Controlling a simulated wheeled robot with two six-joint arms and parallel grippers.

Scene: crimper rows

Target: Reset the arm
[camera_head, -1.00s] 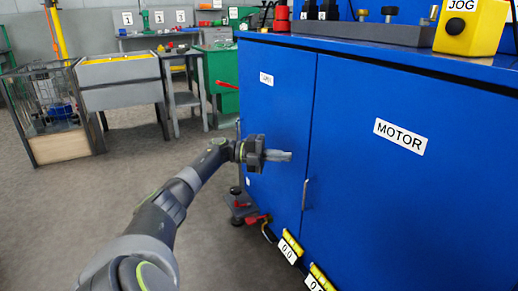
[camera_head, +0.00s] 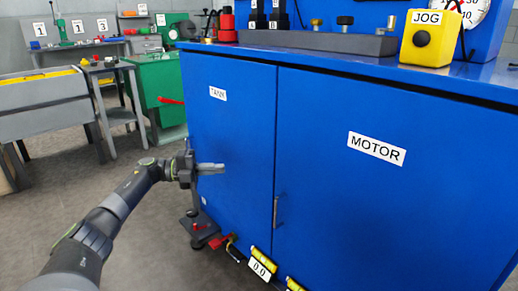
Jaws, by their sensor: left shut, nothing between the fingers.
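My left arm comes in from the lower left. Its gripper (camera_head: 208,169) is shut with nothing between the fingers, and points right in front of the blue cabinet's left door. I cannot tell whether the fingertips touch the door. The blue cabinet (camera_head: 330,205) has a left door labelled TANK and a right door labelled MOTOR, both looking closed. A slim door handle (camera_head: 276,210) shows near the seam between them. My right gripper is not in view.
On the cabinet top stand a yellow JOG box (camera_head: 430,38), a grey block with knobs (camera_head: 318,42) and a gauge (camera_head: 468,10). A red-handled part (camera_head: 218,241) sits low at the cabinet's foot. A grey bin (camera_head: 42,107) and a green bench (camera_head: 157,95) stand behind left.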

